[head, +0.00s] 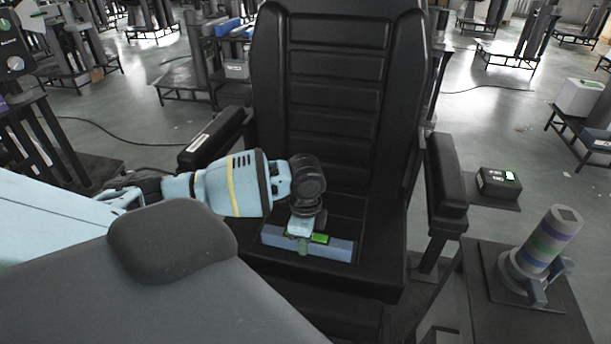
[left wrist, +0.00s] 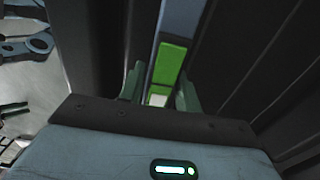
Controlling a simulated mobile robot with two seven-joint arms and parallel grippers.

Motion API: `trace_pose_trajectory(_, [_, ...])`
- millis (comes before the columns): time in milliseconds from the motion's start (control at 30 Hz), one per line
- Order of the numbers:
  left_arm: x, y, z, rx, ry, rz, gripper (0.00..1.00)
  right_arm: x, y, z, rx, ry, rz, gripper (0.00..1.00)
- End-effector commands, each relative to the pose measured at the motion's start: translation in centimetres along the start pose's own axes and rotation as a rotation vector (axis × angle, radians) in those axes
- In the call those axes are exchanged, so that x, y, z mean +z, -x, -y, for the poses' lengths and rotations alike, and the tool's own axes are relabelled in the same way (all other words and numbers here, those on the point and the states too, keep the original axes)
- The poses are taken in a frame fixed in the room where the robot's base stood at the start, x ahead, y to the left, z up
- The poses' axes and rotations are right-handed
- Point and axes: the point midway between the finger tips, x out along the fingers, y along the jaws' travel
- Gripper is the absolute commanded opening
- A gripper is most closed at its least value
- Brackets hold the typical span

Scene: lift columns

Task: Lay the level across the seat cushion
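The level (head: 338,250) is a blue-grey bar with green parts. It lies across the black seat cushion (head: 375,268) of a high-backed chair, roughly left to right. In the left wrist view the level (left wrist: 172,62) runs between the two fingers (left wrist: 160,85). A narrow gap shows beside the left finger, so the gripper looks open around the bar. Contact at the right finger is unclear. My right gripper is not in view.
The chair's backrest (head: 335,90) rises behind the level. Armrests stand at the left (head: 212,140) and right (head: 446,175). A striped cylinder (head: 545,240) stands on a dark side table (head: 500,325) at the right. A black box (head: 498,183) sits beyond the right armrest.

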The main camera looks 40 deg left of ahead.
Motion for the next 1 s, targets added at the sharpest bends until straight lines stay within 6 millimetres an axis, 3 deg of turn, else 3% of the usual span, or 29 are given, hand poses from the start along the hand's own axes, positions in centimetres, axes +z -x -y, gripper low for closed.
trace_pose_trajectory(100, [0.0, 0.0, 0.0, 0.0, 0.0, 0.0, 0.49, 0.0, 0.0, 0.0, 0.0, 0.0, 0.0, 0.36])
trace_pose_trajectory(467, [0.0, 0.4, 0.0, -0.001, 0.0, -0.001, 0.49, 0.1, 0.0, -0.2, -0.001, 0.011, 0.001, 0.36])
trace_pose_trajectory(567, [0.0, 1.6, 0.1, -0.003, 0.0, -0.002, 0.49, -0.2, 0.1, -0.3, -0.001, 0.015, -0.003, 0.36])
trace_pose_trajectory(1000, [0.0, 9.9, 0.1, -0.004, 0.0, -0.003, 0.49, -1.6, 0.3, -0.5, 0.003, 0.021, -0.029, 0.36])
